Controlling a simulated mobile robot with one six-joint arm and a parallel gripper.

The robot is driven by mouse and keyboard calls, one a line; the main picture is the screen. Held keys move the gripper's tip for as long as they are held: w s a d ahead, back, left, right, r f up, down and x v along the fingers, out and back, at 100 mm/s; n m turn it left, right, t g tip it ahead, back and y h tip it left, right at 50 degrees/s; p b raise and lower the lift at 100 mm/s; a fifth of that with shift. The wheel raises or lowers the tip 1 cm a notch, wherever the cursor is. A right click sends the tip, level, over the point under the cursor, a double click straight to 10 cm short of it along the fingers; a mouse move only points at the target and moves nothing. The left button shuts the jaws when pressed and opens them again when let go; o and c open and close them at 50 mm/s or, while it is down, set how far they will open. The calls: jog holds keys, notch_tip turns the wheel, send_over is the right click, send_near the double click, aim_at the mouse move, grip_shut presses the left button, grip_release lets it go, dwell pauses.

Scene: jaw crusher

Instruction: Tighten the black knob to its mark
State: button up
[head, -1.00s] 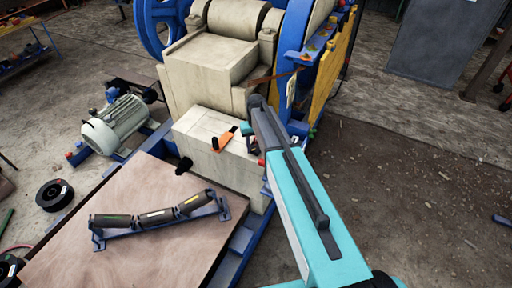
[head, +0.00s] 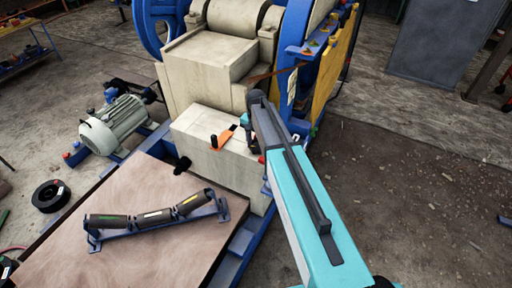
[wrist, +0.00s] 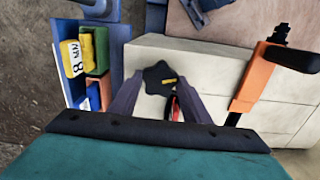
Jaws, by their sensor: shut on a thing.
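The black knob (wrist: 159,77) is a lobed star shape with a short yellow line on it, seen between my fingers in the wrist view. My gripper (wrist: 158,88) is shut on the knob, one finger on each side. A red part shows just below the knob, between the fingers. The mark on the housing cannot be made out clearly. In the head view my gripper (head: 254,146) is at the right side of the pale block (head: 222,160) on the crusher, and my arm mostly hides the knob.
An orange lever (head: 226,137) with a black handle stands on the block close by; it also shows right in the wrist view (wrist: 255,84). Coloured blocks (wrist: 86,58) sit in a blue tray to the left there. A roller frame (head: 155,218) lies on the board.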

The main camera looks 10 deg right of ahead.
aim_at(256, 147)
jog(key=m+b, duration=0.1)
jog(key=m, duration=0.3)
jog(key=shift+m, duration=0.3)
jog(key=shift+m+b, duration=0.65)
jog(key=shift+m, duration=1.65)
jog(key=o, duration=1)
jog(key=shift+o, duration=0.2)
jog(key=shift+r, duration=0.15)
notch_tip(256, 147, up, 14)
jog(key=b, duration=0.2)
jog(key=shift+f, duration=0.25)
